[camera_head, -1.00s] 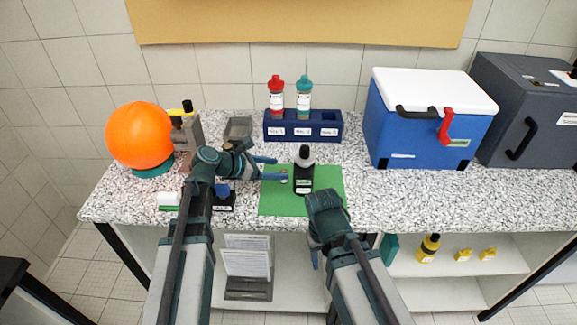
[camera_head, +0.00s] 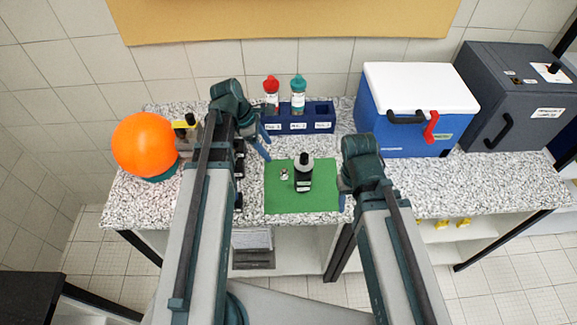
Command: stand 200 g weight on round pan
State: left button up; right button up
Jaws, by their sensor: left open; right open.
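A small silvery piece (camera_head: 284,174), which looks like a weight, stands on the green mat (camera_head: 275,199) left of a dark bottle. Its marking is too small to read. My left gripper (camera_head: 264,143) is open and empty, above the counter behind and left of the mat, apart from the silvery piece. My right gripper (camera_head: 343,198) is at the mat's right edge, its fingers mostly hidden by its own wrist. I cannot make out a round pan; my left arm covers part of the counter left of the mat.
Behind is a blue rack (camera_head: 318,111) with a red-capped and a teal-capped bottle. An orange ball (camera_head: 144,145) is at left. A blue cooler (camera_head: 415,118) and a dark grey box (camera_head: 507,105) stand at right.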

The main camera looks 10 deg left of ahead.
aim_at(284, 170)
pick_arm(q)
jog(key=shift+f, duration=0.1)
jog(key=b+x, duration=0.7)
jog(key=x, duration=0.1)
jog(key=shift+f+b, duration=0.1)
jog(key=shift+b, duration=0.3)
jog(key=shift+d+f, duration=0.15)
jog(key=shift+f, duration=0.05)
jog(key=shift+d, duration=0.1)
jog(key=b+x, duration=0.5)
jog(key=shift+d, duration=0.1)
jog(key=shift+r, duration=0.1)
grip_shut()
